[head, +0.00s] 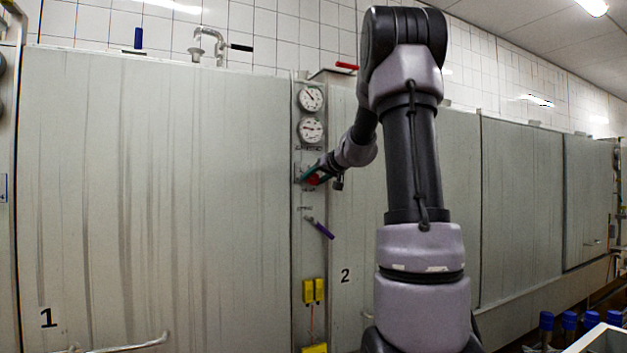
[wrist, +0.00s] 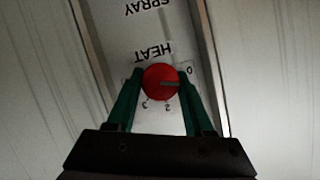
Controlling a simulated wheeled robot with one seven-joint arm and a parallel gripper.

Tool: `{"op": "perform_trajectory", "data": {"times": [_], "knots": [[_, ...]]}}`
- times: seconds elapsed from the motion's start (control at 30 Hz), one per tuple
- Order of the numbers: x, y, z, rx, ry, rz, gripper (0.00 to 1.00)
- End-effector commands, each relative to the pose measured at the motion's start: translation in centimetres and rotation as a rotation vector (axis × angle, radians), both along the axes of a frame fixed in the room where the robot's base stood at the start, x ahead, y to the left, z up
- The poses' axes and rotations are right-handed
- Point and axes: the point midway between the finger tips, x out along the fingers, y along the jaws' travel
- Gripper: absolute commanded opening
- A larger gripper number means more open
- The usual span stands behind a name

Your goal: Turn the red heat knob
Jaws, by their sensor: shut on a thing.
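The red heat knob (wrist: 160,82) is on a narrow light panel (wrist: 162,37), under the upside-down word HEAT in the wrist view. Its dark pointer line lies roughly level across its right half, and the marks 0, 2 and 3 show around it. My gripper (wrist: 160,88) has its green fingers on either side of the knob, shut on it. In the head view the knob (head: 313,179) shows as a small red patch, partly hidden by my gripper (head: 314,175).
Two round gauges (head: 311,98) sit above the knob on the same panel. A purple-handled lever (head: 321,228) and yellow boxes (head: 314,290) are below it. Large grey vat walls (head: 160,200) stand on both sides. Blue-capped bottles (head: 569,320) are at the lower right.

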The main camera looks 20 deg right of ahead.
Motion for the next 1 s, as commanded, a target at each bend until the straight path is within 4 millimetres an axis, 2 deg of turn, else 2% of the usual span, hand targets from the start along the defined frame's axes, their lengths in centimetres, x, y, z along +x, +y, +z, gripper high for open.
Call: {"op": "perform_trajectory", "data": {"times": [1.0], "knots": [[0.00, -0.40, -0.25, 0.968, 0.031, -0.002, 0.00]]}}
